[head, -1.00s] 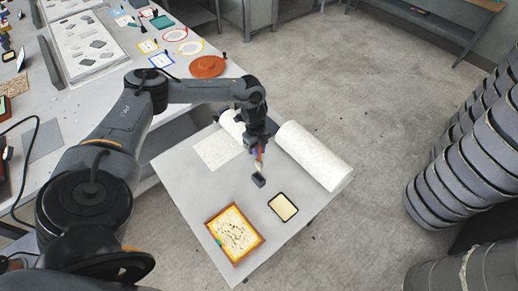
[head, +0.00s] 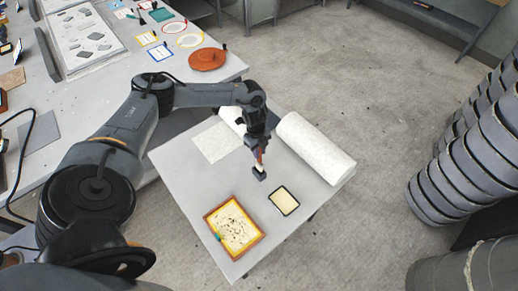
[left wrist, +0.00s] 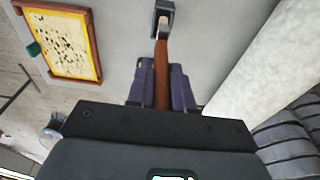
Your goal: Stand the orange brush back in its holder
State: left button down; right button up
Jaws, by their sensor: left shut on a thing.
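My left gripper (head: 260,148) is shut on the orange handle of the brush (head: 259,159), above the middle of the small grey table. The left wrist view shows the orange handle (left wrist: 162,52) between the two fingers. The brush's pale lower end points down at the small dark holder (head: 260,175). In the left wrist view the pale end overlaps the square opening of the holder (left wrist: 154,24). The bristles are hidden, and I cannot tell how deep they are inside. The right gripper is not in view.
The small table (head: 183,160) also bears a white roll (head: 315,149), a pale sheet (head: 216,142), a small black-rimmed tray (head: 285,200) and an orange-framed tray (head: 233,226). A long workbench (head: 100,95) with moulds is at left. Stacked grey rings (head: 490,150) stand at right.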

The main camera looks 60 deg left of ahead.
aim_at(260, 162)
pick_arm(q)
jog(key=shift+f+b, duration=1.25)
jog(key=shift+f, duration=1.7)
jog(key=c, duration=0.9)
grip_release()
jog(key=r, duration=0.3)
jog(key=a+r, duration=0.1)
jog(key=r, duration=0.6)
jog(key=shift+s+a+r+b, duration=0.1)
jog(key=shift+a+r+b, duration=0.1)
jog(key=shift+r+b, duration=0.15)
